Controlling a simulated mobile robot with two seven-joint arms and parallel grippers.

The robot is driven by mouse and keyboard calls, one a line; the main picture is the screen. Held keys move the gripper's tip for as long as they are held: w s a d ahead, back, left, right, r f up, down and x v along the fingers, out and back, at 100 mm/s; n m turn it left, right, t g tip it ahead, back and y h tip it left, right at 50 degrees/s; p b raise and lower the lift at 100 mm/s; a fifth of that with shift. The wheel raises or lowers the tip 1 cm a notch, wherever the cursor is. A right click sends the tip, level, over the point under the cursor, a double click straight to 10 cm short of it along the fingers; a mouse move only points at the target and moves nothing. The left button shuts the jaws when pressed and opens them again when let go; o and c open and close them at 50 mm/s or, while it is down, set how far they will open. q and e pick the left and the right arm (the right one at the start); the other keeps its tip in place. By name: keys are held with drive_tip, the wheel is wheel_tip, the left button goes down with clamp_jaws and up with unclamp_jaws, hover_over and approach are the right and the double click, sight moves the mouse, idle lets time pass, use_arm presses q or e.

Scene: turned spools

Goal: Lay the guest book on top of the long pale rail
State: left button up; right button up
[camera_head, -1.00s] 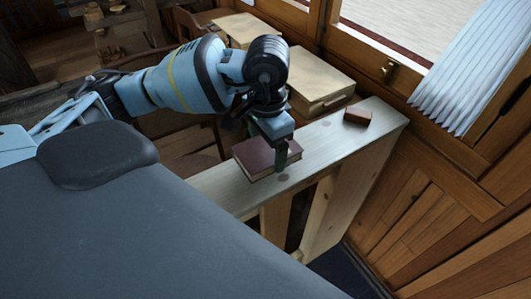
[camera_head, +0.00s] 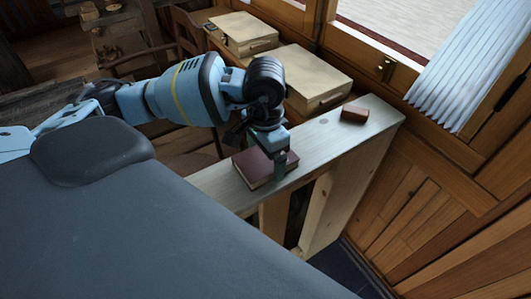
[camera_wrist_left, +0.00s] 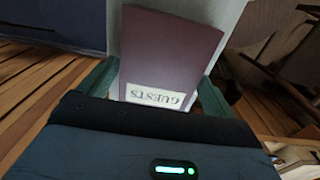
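The guest book (camera_head: 256,168), dark maroon with a pale page edge, is flat over the top of the long pale rail (camera_head: 228,183). In the left wrist view its cover (camera_wrist_left: 168,50) shows a white "GUESTS" label, with the pale rail (camera_wrist_left: 219,11) behind it. My left gripper (camera_head: 277,165) comes down onto the book with a finger on either side. These green fingers also show in the left wrist view (camera_wrist_left: 160,92), and the gripper looks shut on the book. I cannot tell whether the book's underside touches the rail. My right gripper is not in view.
A small brown block (camera_head: 354,114) lies on the rail's far end. Two pale wooden boxes (camera_head: 310,82) (camera_head: 245,33) stand behind the rail, below the window. A wooden chair (camera_head: 188,32) is at the back. Wood-panelled wall (camera_head: 425,210) closes off the right.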

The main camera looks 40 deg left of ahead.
sight(265, 158)
use_arm(q)
drive_tip(key=shift+o, duration=0.8)
wheel_tip(265, 158, up, 12)
drive_tip(key=shift+r, duration=0.25)
drive_tip(key=shift+f, duration=0.1)
